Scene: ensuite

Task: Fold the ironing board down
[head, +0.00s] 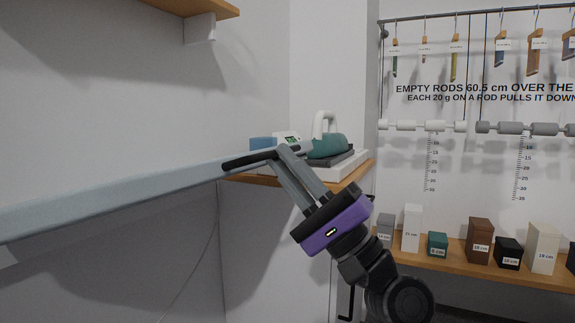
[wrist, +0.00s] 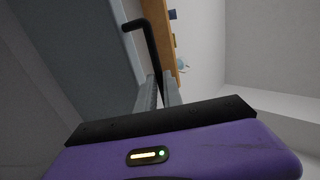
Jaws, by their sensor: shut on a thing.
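The ironing board (head: 120,188) is a long grey-blue panel reaching in from the left edge of the head view, roughly level. A black bar handle (head: 245,161) sits at its right end. My gripper (head: 287,151) comes from the lower right, with its fingers shut on the handle's right part. In the wrist view the board (wrist: 85,45) fills the upper left and the bent black handle (wrist: 151,50) runs down between my gripper's fingers (wrist: 161,92). The grip point is partly hidden there. The board's far end and any hinge are out of view.
Behind the gripper, a wooden shelf (head: 345,183) bears a teal iron (head: 328,146) and a blue item (head: 263,144). At right, a low wooden shelf (head: 500,272) carries several labelled blocks, under hanging rods (head: 500,128). A wooden shelf (head: 195,6) juts out above.

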